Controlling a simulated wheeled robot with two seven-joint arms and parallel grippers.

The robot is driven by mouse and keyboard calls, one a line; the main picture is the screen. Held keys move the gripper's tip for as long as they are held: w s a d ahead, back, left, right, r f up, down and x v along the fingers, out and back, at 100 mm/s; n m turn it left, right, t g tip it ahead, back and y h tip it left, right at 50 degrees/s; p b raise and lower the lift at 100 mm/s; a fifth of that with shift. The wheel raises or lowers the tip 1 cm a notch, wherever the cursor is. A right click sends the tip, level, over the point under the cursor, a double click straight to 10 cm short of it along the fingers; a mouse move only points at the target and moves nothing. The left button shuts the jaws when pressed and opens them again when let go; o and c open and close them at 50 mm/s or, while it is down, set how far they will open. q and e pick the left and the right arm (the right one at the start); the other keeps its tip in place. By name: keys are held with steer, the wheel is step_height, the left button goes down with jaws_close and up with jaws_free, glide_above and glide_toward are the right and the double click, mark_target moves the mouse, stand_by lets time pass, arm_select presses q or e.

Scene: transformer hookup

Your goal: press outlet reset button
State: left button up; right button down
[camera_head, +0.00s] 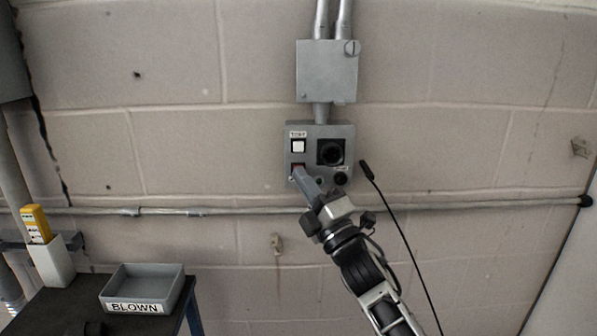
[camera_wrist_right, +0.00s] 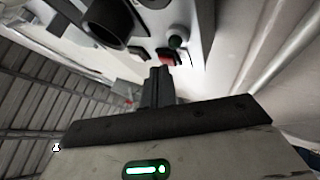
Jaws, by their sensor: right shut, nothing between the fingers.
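The grey outlet box (camera_head: 348,132) is fixed to the block wall. It carries a labelled white square button (camera_head: 298,146), a red button (camera_head: 297,166) below that, and a round black socket (camera_head: 331,152) on the right. My right gripper (camera_head: 301,174) is shut and empty, its fingertips at the red button and partly covering it. My left gripper is not in view.
A thin black cable (camera_head: 399,232) with a black end hangs right of the box. A horizontal conduit (camera_head: 450,206) runs below it. At lower left, a dark table (camera_head: 60,303) holds a grey tray (camera_head: 143,284) marked BLOWN and a white holder with a yellow device (camera_head: 36,224).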

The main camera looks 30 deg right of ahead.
stand_by(0.6)
steer(key=shift+s+a, duration=0.4)
steer(key=shift+s, duration=0.25)
steer(key=shift+s+a+p, duration=0.15)
steer(key=shift+s+a, duration=0.3)
steer(key=shift+s, duration=0.25)
steer(key=shift+s+a+p, duration=0.15)
steer(key=shift+s+a, duration=0.25)
steer(key=shift+s, duration=0.3)
steer(key=shift+s+a+p, duration=0.15)
steer(key=shift+s+a, duration=0.3)
steer(key=shift+s, duration=0.25)
steer(key=s+a+f+m+g, duration=0.3)
steer(key=f+m, duration=0.1)
steer(key=f, duration=0.5)
steer(key=s+a+f+m+g, duration=0.25)
steer(key=f+m+g, duration=0.2)
steer(key=f, duration=0.45)
steer(key=s+a+f+m+g, duration=0.3)
steer(key=a+f+m, duration=0.15)
steer(key=f, duration=0.45)
steer(key=s+a+f+m+g+y, duration=0.1)
steer(key=s+a+f+m+g, duration=0.2)
steer(key=s+f, duration=0.4)
steer(key=shift+s+a+f+m+g+y, duration=0.4)
steer(key=shift+a+m, duration=0.3)
steer(key=shift+a, duration=0.2)
